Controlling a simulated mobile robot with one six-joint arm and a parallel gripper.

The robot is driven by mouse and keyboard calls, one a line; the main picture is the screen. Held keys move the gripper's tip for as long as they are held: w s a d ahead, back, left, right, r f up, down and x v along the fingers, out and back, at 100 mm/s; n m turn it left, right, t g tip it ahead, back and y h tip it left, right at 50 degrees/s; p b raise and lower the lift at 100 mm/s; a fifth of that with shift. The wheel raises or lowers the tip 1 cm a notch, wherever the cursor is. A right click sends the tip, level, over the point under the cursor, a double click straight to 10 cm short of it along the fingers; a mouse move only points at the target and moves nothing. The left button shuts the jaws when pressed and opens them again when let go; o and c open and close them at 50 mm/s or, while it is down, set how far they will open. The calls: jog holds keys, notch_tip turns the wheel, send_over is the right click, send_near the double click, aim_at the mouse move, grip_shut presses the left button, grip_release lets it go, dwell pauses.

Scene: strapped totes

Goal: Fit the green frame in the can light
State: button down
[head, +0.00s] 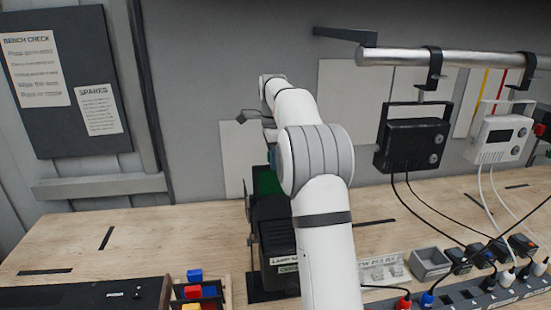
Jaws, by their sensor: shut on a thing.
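The can light (276,232) is a black lamp housing standing on the bench at centre, with a label on its near side. The green frame (266,181) shows as a green panel in a dark border at the can light's upper end, left of my arm. My gripper (270,152) is just above the green frame and shut on it. My arm hides the fingertips and the frame's right part. I cannot tell how deep the frame sits in the can light.
A small box of coloured blocks (196,290) stands at the front. A power strip (470,295) with several plugs lies front right. Black (412,140) and white (500,138) units hang from a metal rail (450,59). The bench is mostly clear at left.

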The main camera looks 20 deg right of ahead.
aim_at(273, 184)
jog(key=shift+f+b, duration=2.55)
jog(key=shift+f, duration=1.8)
jog(key=c, duration=1.3)
grip_release()
